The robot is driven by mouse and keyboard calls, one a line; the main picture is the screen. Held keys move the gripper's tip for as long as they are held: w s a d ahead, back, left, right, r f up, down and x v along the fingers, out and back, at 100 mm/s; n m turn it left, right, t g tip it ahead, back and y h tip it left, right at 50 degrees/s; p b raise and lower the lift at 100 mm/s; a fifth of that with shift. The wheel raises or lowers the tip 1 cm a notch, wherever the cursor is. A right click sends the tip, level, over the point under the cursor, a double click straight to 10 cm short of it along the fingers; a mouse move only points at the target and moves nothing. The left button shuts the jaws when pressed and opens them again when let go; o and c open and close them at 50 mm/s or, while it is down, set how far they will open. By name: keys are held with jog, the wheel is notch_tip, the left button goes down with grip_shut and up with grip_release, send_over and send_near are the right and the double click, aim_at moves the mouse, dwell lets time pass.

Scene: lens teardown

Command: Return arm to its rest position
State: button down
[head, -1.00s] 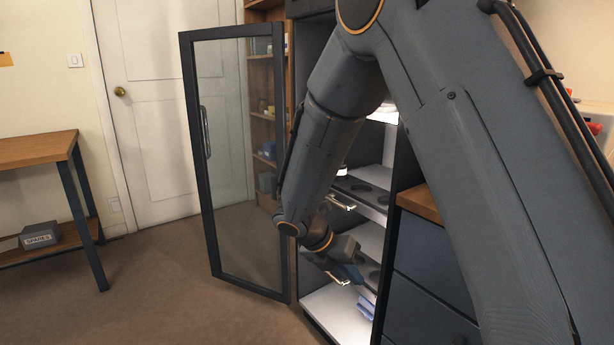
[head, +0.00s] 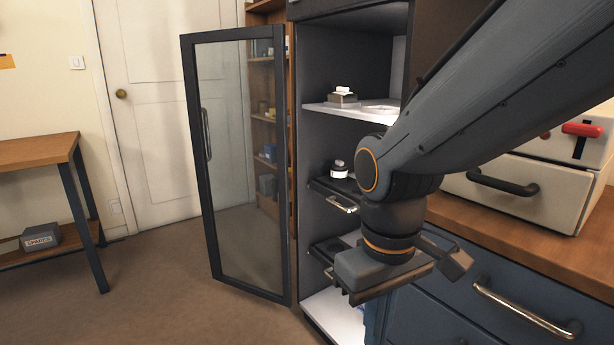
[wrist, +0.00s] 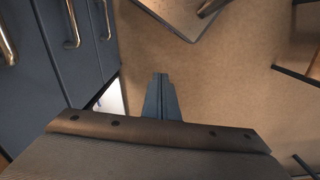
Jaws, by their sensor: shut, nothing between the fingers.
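My gripper (wrist: 161,98) points down toward the carpet in the wrist view, its two fingers together with nothing between them. In the head view my gripper (head: 374,322) hangs in front of the lower part of the open cabinet, beside the blue drawers. My arm reaches in from the upper right, bent at the joint with the orange ring. The gripper's body and arm hide part of the cabinet's lower shelves.
The cabinet's glass door (head: 240,170) stands open at left. Inside, a dark pull-out shelf (head: 318,186) holds a small white-topped jar (head: 339,170). Blue drawers (head: 440,318) with metal handles and a wooden top are at right. A wooden table (head: 38,150) stands far left. The carpet between is clear.

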jog(key=s+d+r+m+p, duration=0.1)
jog(key=d+r+p, duration=0.3)
jog(key=p, duration=0.6)
jog(key=s+d+r+m+p, duration=0.1)
jog(key=d+r+m+p, duration=0.3)
jog(key=r+p, duration=0.4)
jog(key=shift+d+p, duration=0.55)
jog(key=shift+p, duration=0.65)
